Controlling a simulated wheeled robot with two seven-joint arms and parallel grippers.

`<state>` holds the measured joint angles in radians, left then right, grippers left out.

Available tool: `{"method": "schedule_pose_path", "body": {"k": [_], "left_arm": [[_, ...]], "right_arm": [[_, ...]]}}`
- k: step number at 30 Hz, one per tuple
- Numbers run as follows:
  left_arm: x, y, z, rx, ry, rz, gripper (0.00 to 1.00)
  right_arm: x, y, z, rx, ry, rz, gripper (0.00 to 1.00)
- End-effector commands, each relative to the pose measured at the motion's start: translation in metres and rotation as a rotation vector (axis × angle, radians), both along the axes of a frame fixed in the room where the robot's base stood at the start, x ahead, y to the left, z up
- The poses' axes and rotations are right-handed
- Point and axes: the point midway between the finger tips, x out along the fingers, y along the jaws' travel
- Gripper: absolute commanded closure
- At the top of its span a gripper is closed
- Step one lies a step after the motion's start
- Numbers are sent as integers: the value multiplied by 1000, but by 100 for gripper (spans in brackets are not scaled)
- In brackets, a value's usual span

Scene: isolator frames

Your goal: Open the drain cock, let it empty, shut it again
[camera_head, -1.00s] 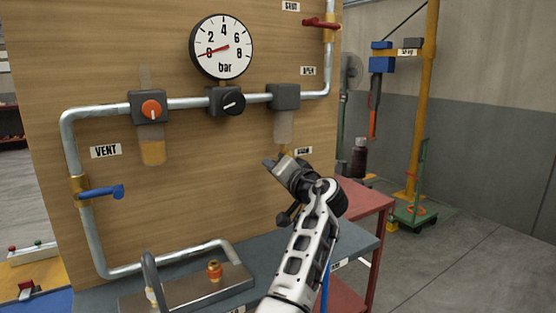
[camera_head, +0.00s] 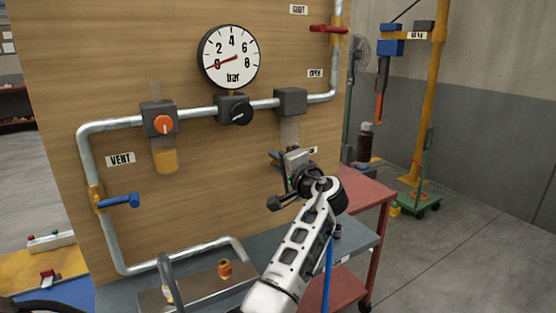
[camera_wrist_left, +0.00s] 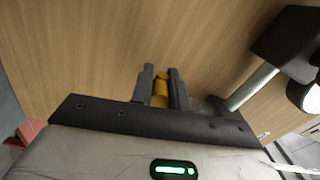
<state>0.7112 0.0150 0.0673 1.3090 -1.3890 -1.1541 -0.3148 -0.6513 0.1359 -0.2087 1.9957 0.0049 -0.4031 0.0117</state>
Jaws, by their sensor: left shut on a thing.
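The drain cock (camera_wrist_left: 160,88), a small yellow piece, shows between the fingers of my left gripper (camera_wrist_left: 160,85) in the left wrist view. The fingers are shut on it. In the head view my left gripper (camera_head: 284,158) is just below the clear bowl (camera_head: 289,131) under the right-hand dark block (camera_head: 291,101); the gripper hides the cock there. This bowl looks pale, with no clear liquid level visible. My right gripper is not in view.
A second bowl (camera_head: 165,160) holding amber liquid hangs under the orange-knob block (camera_head: 160,118). The gauge (camera_head: 229,57) reads near 0. A blue vent lever (camera_head: 120,201) and a red lever (camera_head: 328,29) stick out from the pipes. A metal tray (camera_head: 205,285) lies below.

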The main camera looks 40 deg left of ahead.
Motion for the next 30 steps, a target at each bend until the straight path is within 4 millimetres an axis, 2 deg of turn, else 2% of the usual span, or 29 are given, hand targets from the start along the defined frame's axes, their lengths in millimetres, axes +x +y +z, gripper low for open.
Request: {"method": "schedule_pose_path", "body": {"k": [1, 11, 12, 13, 14, 23, 26, 30], "left_arm": [[1, 0, 7, 7, -11, -4, 100], [1, 0, 7, 8, -13, -5, 100], [1, 0, 7, 8, -13, -6, 72], [1, 0, 7, 8, -13, -5, 64], [1, 0, 7, 7, -12, -5, 62], [0, -2, 2, 3, -5, -3, 62], [-3, -9, 1, 4, -4, -3, 62], [-12, -32, -1, 2, -5, -5, 62]], "right_arm": [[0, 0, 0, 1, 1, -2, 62], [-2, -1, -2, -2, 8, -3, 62], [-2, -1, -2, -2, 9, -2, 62], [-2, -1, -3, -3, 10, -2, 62], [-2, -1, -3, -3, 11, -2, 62], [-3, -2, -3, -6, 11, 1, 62], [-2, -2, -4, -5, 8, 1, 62], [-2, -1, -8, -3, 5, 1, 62]]}}
